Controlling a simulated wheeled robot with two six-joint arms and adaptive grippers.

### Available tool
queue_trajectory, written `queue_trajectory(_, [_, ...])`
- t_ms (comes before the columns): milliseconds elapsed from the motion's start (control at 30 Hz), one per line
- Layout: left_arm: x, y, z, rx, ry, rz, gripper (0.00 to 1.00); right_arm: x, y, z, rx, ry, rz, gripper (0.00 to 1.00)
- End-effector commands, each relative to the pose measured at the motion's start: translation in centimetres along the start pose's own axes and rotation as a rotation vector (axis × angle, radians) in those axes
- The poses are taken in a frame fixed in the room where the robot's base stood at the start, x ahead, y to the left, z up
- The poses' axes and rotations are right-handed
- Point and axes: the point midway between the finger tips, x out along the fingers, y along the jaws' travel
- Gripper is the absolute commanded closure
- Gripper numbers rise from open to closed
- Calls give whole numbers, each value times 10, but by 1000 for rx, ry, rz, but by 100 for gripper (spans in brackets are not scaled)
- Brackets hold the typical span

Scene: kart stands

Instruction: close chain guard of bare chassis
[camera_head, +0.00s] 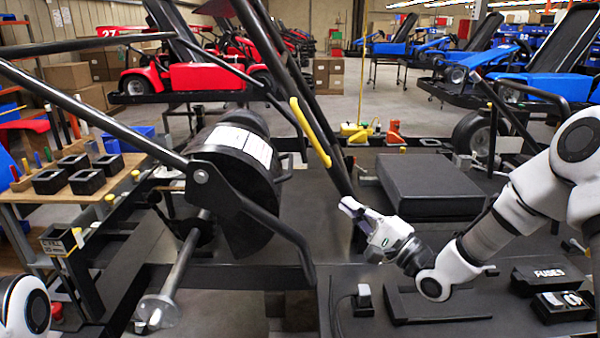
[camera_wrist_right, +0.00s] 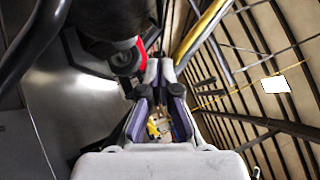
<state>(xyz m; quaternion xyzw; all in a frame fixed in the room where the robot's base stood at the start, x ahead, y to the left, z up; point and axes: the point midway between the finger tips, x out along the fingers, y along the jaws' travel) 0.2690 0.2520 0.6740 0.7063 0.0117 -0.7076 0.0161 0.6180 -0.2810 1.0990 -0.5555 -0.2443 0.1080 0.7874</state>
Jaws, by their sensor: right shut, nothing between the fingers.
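The bare black chassis (camera_head: 220,277) fills the middle of the head view. A large rounded black cover with a white label (camera_head: 240,148) stands on it, left of centre; I cannot tell whether it is the chain guard. A yellow grip (camera_head: 310,132) sits on a slanted black bar above and right of it. My right gripper (camera_head: 345,205) is shut and empty, pointing up-left beside the black tubes, below the yellow grip and apart from it. The wrist view shows its fingers (camera_wrist_right: 160,70) together, with a yellow bar (camera_wrist_right: 200,32) beyond them. My left gripper is out of view.
A flat black box (camera_head: 430,182) lies behind my right gripper. An open fuse box (camera_head: 562,305) stands at the lower right. A wooden bench (camera_head: 110,180) with small black bins is on the left. Chassis tubes (camera_head: 300,80) cross close to the gripper.

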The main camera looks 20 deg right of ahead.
Motion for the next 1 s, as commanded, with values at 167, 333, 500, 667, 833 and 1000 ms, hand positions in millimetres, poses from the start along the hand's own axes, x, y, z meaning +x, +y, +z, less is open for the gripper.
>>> queue_trajectory(167, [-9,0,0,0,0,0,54,35,-2,2,-5,-4,3,100])
queue_trajectory(333, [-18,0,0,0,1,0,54,73,-2,3,-5,-5,2,100])
queue_trajectory(500, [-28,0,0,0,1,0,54,103,-2,15,-3,-4,2,100])
queue_trajectory(667, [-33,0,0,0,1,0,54,115,-1,27,-1,-1,2,100])
queue_trajectory(833, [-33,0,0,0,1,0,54,117,0,29,-1,0,0,100])
queue_trajectory(1000, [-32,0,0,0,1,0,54,117,0,29,-1,0,0,100])
